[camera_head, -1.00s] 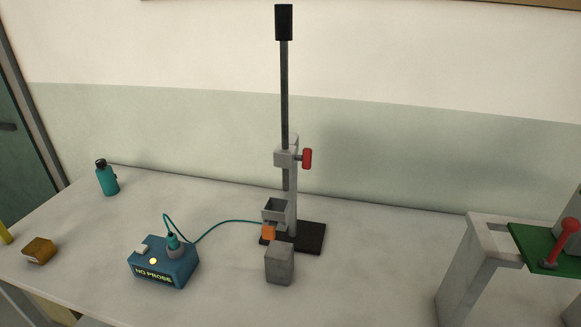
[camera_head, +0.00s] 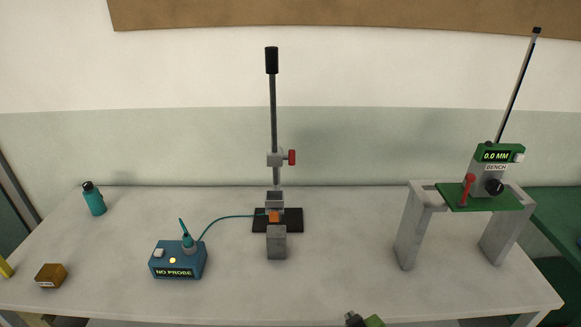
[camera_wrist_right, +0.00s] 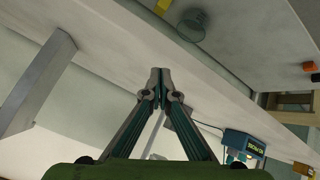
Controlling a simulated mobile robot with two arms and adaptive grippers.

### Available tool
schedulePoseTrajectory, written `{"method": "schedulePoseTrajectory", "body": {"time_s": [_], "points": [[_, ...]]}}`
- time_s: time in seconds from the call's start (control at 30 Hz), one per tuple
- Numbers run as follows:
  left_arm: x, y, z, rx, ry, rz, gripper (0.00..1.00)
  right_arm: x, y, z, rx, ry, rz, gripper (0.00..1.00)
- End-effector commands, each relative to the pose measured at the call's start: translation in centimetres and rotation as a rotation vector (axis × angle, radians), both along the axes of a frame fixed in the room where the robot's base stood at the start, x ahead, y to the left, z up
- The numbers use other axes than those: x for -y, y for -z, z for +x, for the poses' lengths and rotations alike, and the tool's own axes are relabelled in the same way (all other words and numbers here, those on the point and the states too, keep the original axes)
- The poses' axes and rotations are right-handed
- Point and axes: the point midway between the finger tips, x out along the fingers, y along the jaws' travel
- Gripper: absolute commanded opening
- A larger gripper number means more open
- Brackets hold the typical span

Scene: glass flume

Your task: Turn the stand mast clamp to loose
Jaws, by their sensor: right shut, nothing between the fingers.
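The stand (camera_head: 274,118) is a tall dark mast with a black top, upright on a black base plate (camera_head: 292,220). Its mast clamp is a grey block (camera_head: 274,159) with a red knob (camera_head: 291,157) on its right side, partway up. My right gripper (camera_head: 355,319) just shows at the bottom edge of the head view, well below and right of the clamp. In the right wrist view its fingertips (camera_wrist_right: 160,74) are together, with nothing held. My left gripper is out of view.
A blue box (camera_head: 178,262) reading "NO PROBE" has a cable running to the stand. A grey block (camera_head: 276,243) stands before the stand. At right is a grey frame (camera_head: 413,228) with a green gauge (camera_head: 486,154). The table between is clear.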

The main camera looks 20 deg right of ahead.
Motion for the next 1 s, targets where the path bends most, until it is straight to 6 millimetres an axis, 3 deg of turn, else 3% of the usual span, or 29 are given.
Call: {"method": "schedulePoseTrajectory", "body": {"time_s": [0.1,0.27,0.4,0.5,0.57,0.67,0.8,1.0], "points": [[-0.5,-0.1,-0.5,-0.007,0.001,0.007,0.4,1.5,-4.0,4.7,0.168,-0.046,-0.09,0.0],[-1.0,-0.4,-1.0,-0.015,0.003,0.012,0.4,2.1,-11.3,10.7,0.421,-0.156,-0.21,0.0],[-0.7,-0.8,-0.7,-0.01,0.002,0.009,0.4,0.9,-19.5,15.2,0.664,-0.339,-0.342,0.0],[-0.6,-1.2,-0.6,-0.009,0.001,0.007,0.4,-0.9,-25.1,17.5,0.812,-0.549,-0.467,0.0],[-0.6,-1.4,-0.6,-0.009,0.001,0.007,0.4,-1.9,-27.3,18.3,0.857,-0.688,-0.544,0.0],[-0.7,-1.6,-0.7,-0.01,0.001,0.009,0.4,-2.4,-28.7,18.9,0.855,-0.89,-0.66,0.0],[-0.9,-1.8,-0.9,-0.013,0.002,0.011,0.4,-1.2,-28.6,19.2,0.777,-1.062,-0.774,0.0],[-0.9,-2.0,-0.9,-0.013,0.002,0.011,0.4,-0.2,-28.1,19.5,0.717,-1.132,-0.821,0.0]]}}
